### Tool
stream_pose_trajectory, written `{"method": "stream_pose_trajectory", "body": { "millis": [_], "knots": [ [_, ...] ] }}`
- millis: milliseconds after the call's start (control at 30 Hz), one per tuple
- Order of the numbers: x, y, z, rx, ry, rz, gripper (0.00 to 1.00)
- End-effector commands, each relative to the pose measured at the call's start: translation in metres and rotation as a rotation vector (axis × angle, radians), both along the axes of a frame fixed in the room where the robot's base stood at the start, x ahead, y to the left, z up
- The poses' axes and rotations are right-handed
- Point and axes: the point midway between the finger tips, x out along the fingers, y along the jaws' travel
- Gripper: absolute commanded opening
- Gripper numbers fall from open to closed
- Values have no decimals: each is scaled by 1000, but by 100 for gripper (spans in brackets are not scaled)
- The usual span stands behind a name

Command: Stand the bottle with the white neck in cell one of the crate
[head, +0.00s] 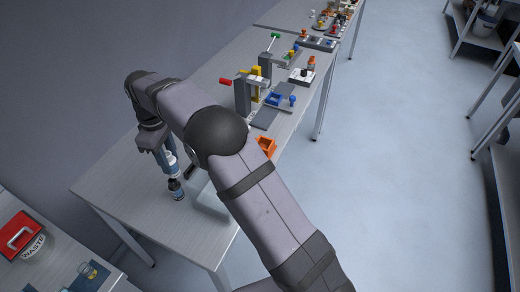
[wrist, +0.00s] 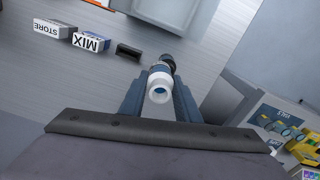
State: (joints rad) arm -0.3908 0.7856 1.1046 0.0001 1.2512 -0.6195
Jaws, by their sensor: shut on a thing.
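My gripper (wrist: 160,92) is shut on a bottle with a white neck (wrist: 160,82), which shows between the blue-grey fingers in the wrist view. Its round pale-blue opening faces the wrist camera. In the head view my gripper (head: 167,160) is over the near left part of the bench. A dark bottle-like shape with a pale label (head: 176,188) shows just below it. A dark round part (wrist: 168,61) shows beyond the neck in the wrist view; I cannot tell whether it belongs to the held bottle. I cannot make out the crate or cell one; my arm hides part of the bench.
Blocks marked STORE (wrist: 53,29) and MIX (wrist: 91,42) and a small dark box (wrist: 128,51) lie on the bench. A pale tray-like thing (head: 211,202) is partly behind my arm. An orange bin (head: 266,146) and lever stands (head: 243,95) are farther back.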

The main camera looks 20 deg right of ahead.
Motion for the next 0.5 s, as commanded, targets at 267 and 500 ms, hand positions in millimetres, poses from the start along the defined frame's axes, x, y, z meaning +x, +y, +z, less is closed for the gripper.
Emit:
{"method": "stream_pose_trajectory", "body": {
  "millis": [267, 500],
  "knots": [
    [61, -111, 3, -1, -1, -10, 2],
    [85, -213, 4, 0, -1, -10, 2]
  ]
}}
